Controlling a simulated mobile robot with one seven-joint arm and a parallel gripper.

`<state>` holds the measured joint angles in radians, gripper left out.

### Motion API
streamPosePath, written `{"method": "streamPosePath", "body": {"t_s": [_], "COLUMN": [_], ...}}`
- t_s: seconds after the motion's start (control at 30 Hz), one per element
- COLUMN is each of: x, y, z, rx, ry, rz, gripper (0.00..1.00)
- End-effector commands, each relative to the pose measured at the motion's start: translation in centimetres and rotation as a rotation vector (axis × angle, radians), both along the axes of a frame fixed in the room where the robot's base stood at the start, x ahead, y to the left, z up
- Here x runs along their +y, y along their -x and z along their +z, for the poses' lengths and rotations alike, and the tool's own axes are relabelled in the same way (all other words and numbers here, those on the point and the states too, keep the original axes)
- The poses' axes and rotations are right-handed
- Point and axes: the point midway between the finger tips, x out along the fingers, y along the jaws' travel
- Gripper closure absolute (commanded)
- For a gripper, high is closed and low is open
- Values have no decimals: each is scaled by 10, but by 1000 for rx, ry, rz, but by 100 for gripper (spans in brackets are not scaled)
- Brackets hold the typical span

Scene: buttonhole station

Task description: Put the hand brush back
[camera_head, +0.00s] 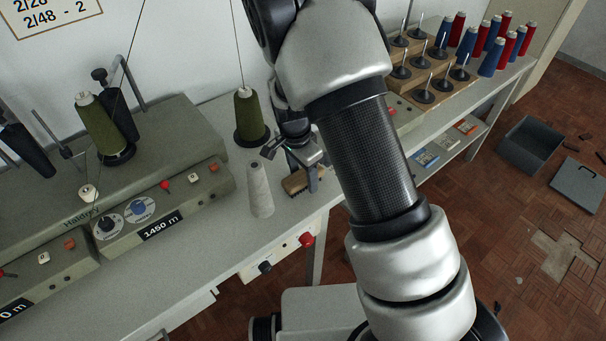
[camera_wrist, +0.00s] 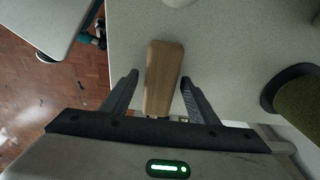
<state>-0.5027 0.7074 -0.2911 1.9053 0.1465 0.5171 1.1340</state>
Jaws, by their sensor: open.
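The hand brush (camera_wrist: 163,72) has a long wooden back and lies on the grey table top in the wrist view. My gripper (camera_wrist: 158,80) is open, with one finger on each side of the brush and a visible gap on both sides. In the head view the brush (camera_head: 295,184) shows as a small brown block with dark bristles on its front side. My gripper (camera_head: 289,160) is over it there, and my arm hides part of that area. I cannot tell the exact height of my fingers above the table.
A pale grey thread cone (camera_head: 260,190) stands just left of the brush. A green cone (camera_head: 250,117) stands behind it, also at right in the wrist view (camera_wrist: 298,98). Grey winding machines (camera_head: 160,160) fill the left. A wooden spool rack (camera_head: 430,75) stands at right.

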Motion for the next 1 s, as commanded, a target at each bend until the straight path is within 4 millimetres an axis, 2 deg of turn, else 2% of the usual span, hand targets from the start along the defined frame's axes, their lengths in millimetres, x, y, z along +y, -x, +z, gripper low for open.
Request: {"method": "streamPosePath", "body": {"t_s": [0.17, 0.23, 0.5, 0.7, 1.0], "x": [1, 2, 8, 11, 11], "y": [0, 0, 4, 7, 9], "z": [8, 18, 76, 109, 127], "rx": [-2, -3, -5, -1, -3], "ry": [-1, -1, -2, -1, -5], "rz": [0, 1, 2, 2, 6], "gripper": [46, 46, 46, 46, 46]}}
